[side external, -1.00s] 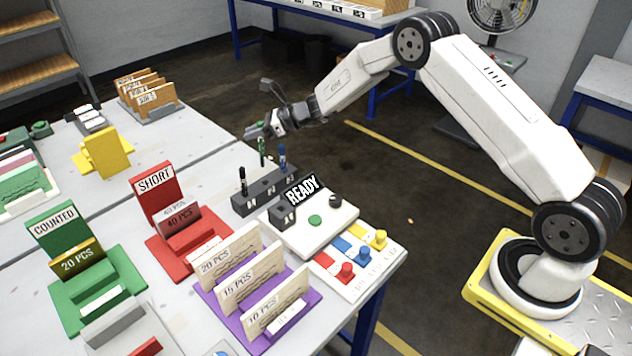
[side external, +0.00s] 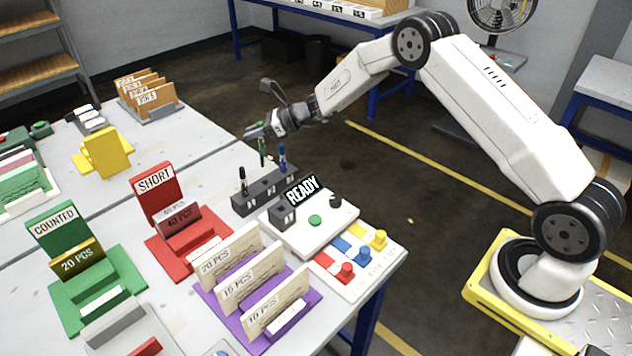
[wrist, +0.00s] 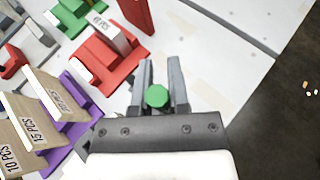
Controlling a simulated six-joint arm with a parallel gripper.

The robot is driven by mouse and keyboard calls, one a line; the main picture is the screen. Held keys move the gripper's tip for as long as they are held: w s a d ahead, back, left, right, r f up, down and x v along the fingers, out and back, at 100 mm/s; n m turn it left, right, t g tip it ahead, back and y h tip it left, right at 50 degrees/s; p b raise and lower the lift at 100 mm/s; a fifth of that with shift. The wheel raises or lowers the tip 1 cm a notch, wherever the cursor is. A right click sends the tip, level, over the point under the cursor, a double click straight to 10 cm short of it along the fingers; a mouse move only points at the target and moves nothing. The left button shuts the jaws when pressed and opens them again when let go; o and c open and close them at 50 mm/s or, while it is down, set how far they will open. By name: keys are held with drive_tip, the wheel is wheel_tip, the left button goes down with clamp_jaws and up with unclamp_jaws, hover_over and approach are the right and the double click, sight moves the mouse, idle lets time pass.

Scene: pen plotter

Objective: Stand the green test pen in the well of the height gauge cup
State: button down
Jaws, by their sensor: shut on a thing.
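The green test pen (side external: 262,152) is upright in the side view, over the dark pen rack (side external: 254,200). My gripper (side external: 258,132) is shut on its upper part. The wrist view shows the pen's round green top (wrist: 157,96) between the two grey fingers. I cannot tell whether its lower tip is clear of the rack. I cannot make out the height gauge cup with certainty in either view.
A black pen (side external: 242,180) and a blue pen (side external: 282,156) stand in the rack close to the green one. The white panel with the READY sign (side external: 302,190) lies in front. A red SHORT stand (side external: 155,190) is to the left.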

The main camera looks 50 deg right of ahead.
drive_tip(key=s+a+r+n+g+y, duration=0.1)
drive_tip(key=s+a+r+n+g, duration=0.2)
drive_tip(key=s, duration=0.4)
drive_tip(key=s+a+r+n+g+y, duration=0.2)
drive_tip(key=s+a+r+n+g, duration=0.1)
drive_tip(key=s, duration=0.4)
drive_tip(key=shift+s+a, duration=0.4)
drive_tip(key=shift+a, duration=0.15)
drive_tip(key=shift+f, duration=0.1)
drive_tip(key=shift+f, duration=2.75)
drive_tip(key=shift+f, duration=2.75)
drive_tip(key=c, duration=0.5)
unclamp_jaws()
drive_tip(key=shift+c, duration=0.2)
drive_tip(key=shift+d, duration=0.1)
